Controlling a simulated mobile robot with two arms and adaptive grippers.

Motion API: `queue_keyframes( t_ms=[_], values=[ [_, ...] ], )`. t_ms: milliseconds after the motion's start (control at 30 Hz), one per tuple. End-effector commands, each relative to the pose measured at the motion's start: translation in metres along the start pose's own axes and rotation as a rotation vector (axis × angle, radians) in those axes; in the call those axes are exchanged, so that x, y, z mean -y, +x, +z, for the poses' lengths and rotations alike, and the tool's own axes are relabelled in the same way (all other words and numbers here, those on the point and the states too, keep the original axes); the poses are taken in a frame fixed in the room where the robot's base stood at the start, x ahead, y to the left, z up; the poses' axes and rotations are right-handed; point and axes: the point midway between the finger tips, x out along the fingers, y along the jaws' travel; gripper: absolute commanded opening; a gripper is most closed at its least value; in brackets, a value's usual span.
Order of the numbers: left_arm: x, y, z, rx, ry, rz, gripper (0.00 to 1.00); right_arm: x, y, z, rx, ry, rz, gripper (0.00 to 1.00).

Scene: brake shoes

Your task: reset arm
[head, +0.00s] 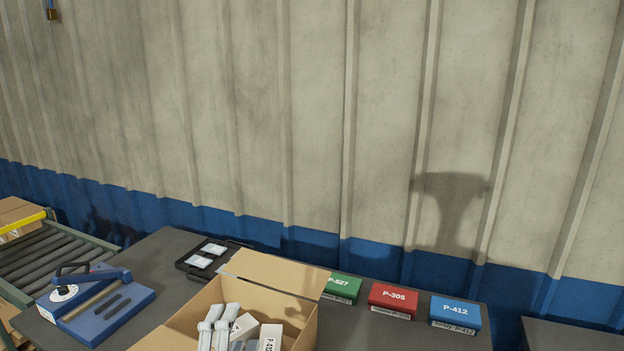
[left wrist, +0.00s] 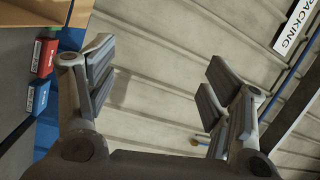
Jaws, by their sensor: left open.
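My left gripper (left wrist: 158,75) fills the left wrist view, its two dark-padded fingers spread wide apart. It is open, with nothing between the fingers and the ribbed wall behind them. In the head view I cannot make it out clearly. My right gripper is not in view. An open cardboard box (head: 255,272) stands at the front of the table in the head view. It holds white labelled cartons (head: 269,338) and pale grey, elongated shapes (head: 212,325), whose nature I cannot tell.
Green (head: 343,286), red (head: 393,299) and blue (head: 455,312) part boxes line the dark table's (head: 160,250) back right. A black tray (head: 210,254) holds white cards. A blue lever device (head: 95,303) stands at left, beside a roller conveyor (head: 50,258). The ribbed wall (head: 300,120) is behind.

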Motion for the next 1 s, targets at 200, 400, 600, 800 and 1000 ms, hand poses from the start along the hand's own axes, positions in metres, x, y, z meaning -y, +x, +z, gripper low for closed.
queue_keyframes(
  t_ms=[200,400,600,800,1000],
  values=[
    [-0.097,-0.066,0.075,0.362,-0.460,0.362,0.74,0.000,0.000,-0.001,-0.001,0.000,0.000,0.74],
    [-0.165,-0.154,0.104,0.685,-0.772,0.626,0.74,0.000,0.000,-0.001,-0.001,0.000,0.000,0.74],
    [-0.202,-0.240,0.107,0.973,-0.977,0.828,0.74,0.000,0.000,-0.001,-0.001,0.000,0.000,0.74],
    [-0.247,-0.270,0.113,1.100,-1.038,0.911,0.74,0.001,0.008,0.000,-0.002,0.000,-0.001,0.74],
    [-0.315,-0.266,0.129,1.115,-1.026,0.930,0.74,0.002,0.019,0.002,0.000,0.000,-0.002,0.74]
  ],
)
